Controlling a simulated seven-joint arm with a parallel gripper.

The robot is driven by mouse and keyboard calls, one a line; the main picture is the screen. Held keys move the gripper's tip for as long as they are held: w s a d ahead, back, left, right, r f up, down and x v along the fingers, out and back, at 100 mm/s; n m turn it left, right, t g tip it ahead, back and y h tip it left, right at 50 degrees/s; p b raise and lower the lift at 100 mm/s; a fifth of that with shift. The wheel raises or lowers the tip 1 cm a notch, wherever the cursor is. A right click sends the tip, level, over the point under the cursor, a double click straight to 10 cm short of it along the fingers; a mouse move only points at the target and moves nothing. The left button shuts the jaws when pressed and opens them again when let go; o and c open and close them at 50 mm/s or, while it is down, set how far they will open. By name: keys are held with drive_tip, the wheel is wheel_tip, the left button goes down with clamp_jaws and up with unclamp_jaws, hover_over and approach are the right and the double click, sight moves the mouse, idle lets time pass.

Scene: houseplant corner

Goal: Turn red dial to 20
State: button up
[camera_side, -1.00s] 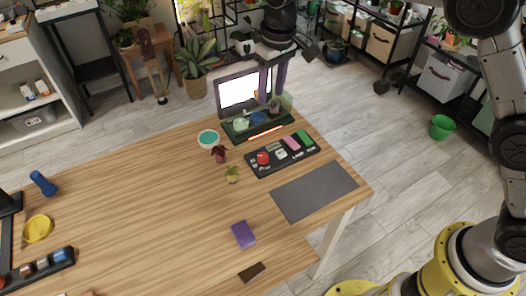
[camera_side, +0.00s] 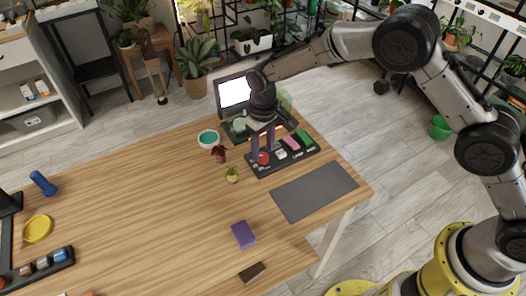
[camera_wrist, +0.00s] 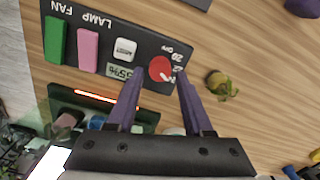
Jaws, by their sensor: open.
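The red dial (camera_side: 263,158) is on the left part of a black control panel (camera_side: 300,160) on the table. In the wrist view the dial (camera_wrist: 160,69) is round, with small white markings beside it, including a 20 that appears upside down. My gripper (camera_side: 263,151) points down over the dial end of the panel. In the wrist view its two purple fingertips (camera_wrist: 160,74) are apart, one on either side of the dial. I cannot tell whether they touch it. A small display (camera_wrist: 119,71) near the dial appears to read 55%.
The panel also has a white button (camera_wrist: 125,50), a pink LAMP switch (camera_wrist: 88,50) and a green FAN switch (camera_wrist: 56,40). A small potted plant (camera_side: 232,174) and a reddish plant (camera_side: 219,153) stand close by. A grey mat (camera_side: 315,190) lies in front.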

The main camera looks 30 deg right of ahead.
drive_tip(key=shift+f, duration=1)
clamp_jaws()
